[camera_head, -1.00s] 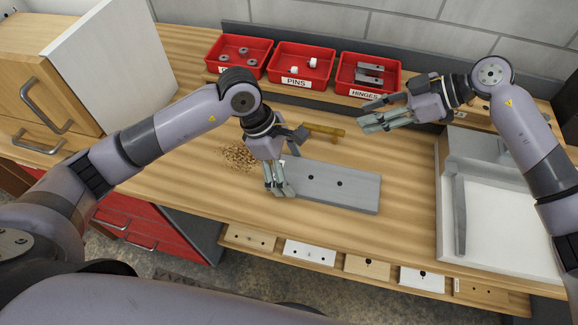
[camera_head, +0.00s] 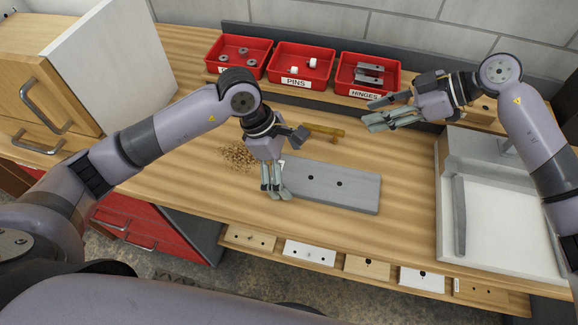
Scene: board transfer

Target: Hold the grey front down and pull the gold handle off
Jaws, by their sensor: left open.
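The grey front (camera_head: 355,191) lies flat on the wooden bench, with two dark holes in its face. The gold handle (camera_head: 324,131) lies behind it on the bench, apart from the front. My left gripper (camera_head: 273,192) points down at the left end of the grey front, its fingers slightly apart with nothing seen between them. Whether they touch the front I cannot tell. My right gripper (camera_head: 376,122) hangs to the right of the gold handle, clear of it, its fingers pointing left. No object shows in it, and its finger gap is unclear.
Red bins (camera_head: 301,64) of small parts stand along the back. Wood chips (camera_head: 238,157) lie left of my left gripper. A white and grey tray (camera_head: 505,222) is at the right. A lower shelf (camera_head: 340,262) holds several drilled boards. Bench between front and tray is clear.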

